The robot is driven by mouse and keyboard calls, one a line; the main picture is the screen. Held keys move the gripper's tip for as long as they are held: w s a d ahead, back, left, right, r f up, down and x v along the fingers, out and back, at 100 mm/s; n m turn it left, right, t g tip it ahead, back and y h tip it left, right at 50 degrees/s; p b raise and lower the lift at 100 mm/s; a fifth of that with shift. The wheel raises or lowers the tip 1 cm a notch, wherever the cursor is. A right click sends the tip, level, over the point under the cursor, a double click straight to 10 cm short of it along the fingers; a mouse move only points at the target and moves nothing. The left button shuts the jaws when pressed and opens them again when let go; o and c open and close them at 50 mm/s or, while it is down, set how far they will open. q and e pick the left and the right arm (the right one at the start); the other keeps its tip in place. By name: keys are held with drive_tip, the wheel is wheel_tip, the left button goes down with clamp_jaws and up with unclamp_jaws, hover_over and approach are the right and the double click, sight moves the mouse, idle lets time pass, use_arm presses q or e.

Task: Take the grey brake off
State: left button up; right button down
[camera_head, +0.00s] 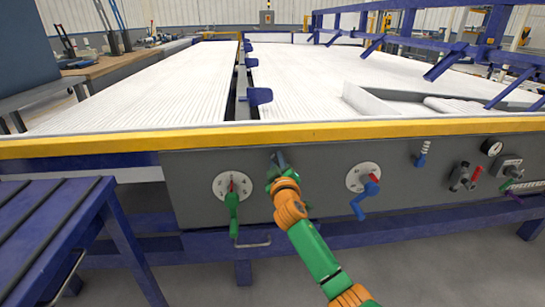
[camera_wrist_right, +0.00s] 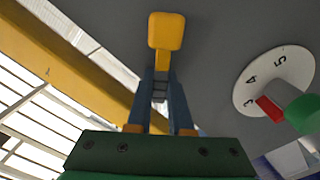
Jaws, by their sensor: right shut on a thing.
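My right gripper (camera_head: 279,162) reaches the grey front panel between the two round dials. In the right wrist view its two blue fingers (camera_wrist_right: 161,82) are closed on the stem of a small lever with a yellow block end (camera_wrist_right: 166,31). The block shows beyond the fingertips, against the grey panel. Its base is hidden, and I cannot see a grey handle that marks it as the grey brake. My left gripper is not in view.
A white dial (camera_head: 223,186) with a green crank (camera_head: 233,212) is left of the gripper; its numbers show in the wrist view (camera_wrist_right: 250,85). A dial with a blue crank (camera_head: 360,205) is on the right. A yellow rail (camera_head: 100,147) runs above. A blue rack (camera_head: 45,225) stands at left.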

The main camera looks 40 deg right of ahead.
drive_tip(key=shift+w+a+f+n, duration=0.15)
drive_tip(key=shift+a+n, duration=0.05)
drive_tip(key=shift+n, duration=0.3)
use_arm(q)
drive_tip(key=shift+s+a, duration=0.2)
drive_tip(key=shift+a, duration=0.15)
use_arm(e)
drive_tip(key=shift+w+a+f+n, duration=0.15)
drive_tip(key=shift+f+n, duration=0.35)
drive_tip(key=shift+n, duration=0.65)
drive_tip(key=shift+w+a+f+n, duration=0.1)
drive_tip(key=shift+a+f+n, duration=0.25)
drive_tip(key=shift+n, duration=0.75)
drive_tip(key=shift+w+a+f+n, duration=0.1)
drive_tip(key=shift+f+n, duration=0.5)
drive_tip(key=shift+n, duration=0.55)
drive_tip(key=c, duration=0.8)
unclamp_jaws()
drive_tip(key=shift+f, duration=0.1)
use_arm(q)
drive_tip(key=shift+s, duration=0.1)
